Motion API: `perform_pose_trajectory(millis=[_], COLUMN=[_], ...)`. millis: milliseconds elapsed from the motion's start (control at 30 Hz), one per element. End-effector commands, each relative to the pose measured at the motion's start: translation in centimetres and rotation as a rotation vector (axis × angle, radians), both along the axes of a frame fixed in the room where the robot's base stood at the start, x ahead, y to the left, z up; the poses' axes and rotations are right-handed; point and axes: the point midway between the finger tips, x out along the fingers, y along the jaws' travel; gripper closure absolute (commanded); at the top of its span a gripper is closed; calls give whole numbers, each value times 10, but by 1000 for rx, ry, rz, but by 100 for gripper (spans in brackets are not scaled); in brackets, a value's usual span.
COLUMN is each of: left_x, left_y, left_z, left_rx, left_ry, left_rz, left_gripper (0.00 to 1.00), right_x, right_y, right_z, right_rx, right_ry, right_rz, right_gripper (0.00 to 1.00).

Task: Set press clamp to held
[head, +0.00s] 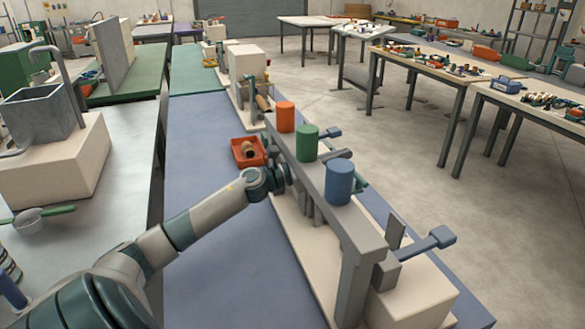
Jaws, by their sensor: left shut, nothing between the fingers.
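A long machine with a grey beam (345,220) on a cream base (300,245) stands on the blue table. Orange (286,117), green (307,143) and blue (339,183) cylinders stand upright along the beam. A blue-grey lever (428,243) sticks out right at the near end, and another (328,134) farther back. I cannot tell which part is the press clamp. My left gripper (286,178) is shut at the beam's left side, level with the green and blue cylinders. Its fingertips are partly hidden, and contact is unclear. My right gripper is not in view.
A red tray (249,152) with small parts lies left of the machine, just beyond my left wrist. The blue tabletop (225,255) is bare in front. Another bench at left holds a grey bin (40,115) on a cream block. Open floor lies to the right.

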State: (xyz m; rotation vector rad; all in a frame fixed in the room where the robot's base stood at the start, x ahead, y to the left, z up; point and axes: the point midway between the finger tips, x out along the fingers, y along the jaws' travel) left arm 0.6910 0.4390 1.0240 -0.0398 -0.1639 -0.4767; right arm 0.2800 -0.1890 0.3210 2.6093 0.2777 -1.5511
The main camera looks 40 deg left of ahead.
Motion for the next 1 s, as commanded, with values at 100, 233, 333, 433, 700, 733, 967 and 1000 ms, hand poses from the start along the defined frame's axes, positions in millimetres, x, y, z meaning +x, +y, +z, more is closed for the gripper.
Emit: perform_pose_trajectory(millis=[100,233,333,433,700,733,967,1000], left_x=[0,0,0,-1,-12,-15,-39,-43], left_y=[0,0,0,0,7,8,20,22], left_z=[0,0,0,-1,-5,-6,-11,-12], left_rx=[0,0,0,0,0,0,-1,0], left_ry=[0,0,0,1,2,2,3,2], left_rz=[0,0,0,0,0,0,1,1], left_gripper=[100,100,100,100,100,100,100,100], right_x=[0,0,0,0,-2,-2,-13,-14], right_y=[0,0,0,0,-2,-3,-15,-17], right_z=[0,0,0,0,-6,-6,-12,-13], right_rx=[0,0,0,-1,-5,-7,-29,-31], right_ry=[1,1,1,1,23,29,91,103], right_rz=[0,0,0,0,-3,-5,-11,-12], right_gripper=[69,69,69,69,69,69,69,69])
